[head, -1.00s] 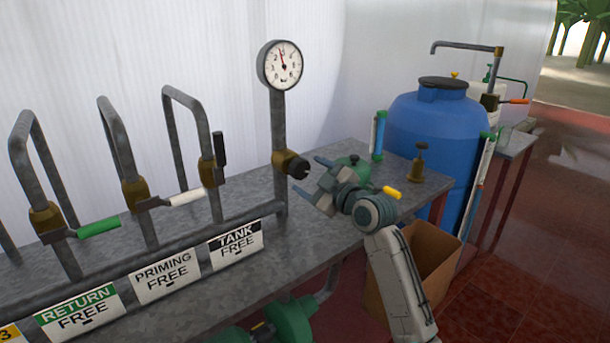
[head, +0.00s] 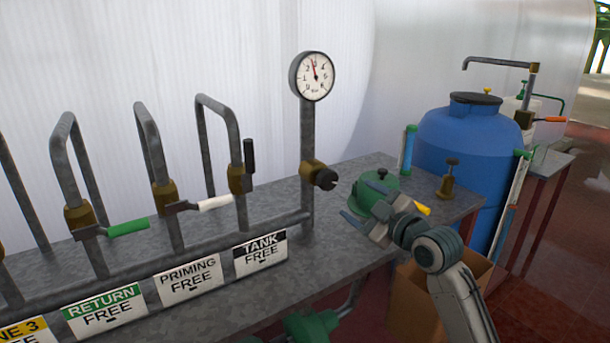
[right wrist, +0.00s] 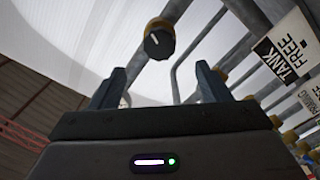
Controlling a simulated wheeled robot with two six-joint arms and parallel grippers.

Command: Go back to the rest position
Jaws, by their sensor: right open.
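My right gripper (head: 362,202) is in the head view, right of the gauge post and a little above the metal bench. Its two fingers are apart with nothing between them. In the right wrist view its fingers (right wrist: 160,88) frame open space, with the black knob (right wrist: 158,44) on its brass valve beyond them. In the head view the same knob (head: 325,179) sits up and left of the fingertips, apart from them. My left gripper is in neither view.
The metal bench (head: 285,192) carries pipe loops with a green lever (head: 128,227), a white lever (head: 215,203) and a black lever (head: 249,157). A pressure gauge (head: 312,76) tops the post. A blue barrel (head: 470,150), a brass fitting (head: 447,184) and a cardboard box (head: 415,305) are at right.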

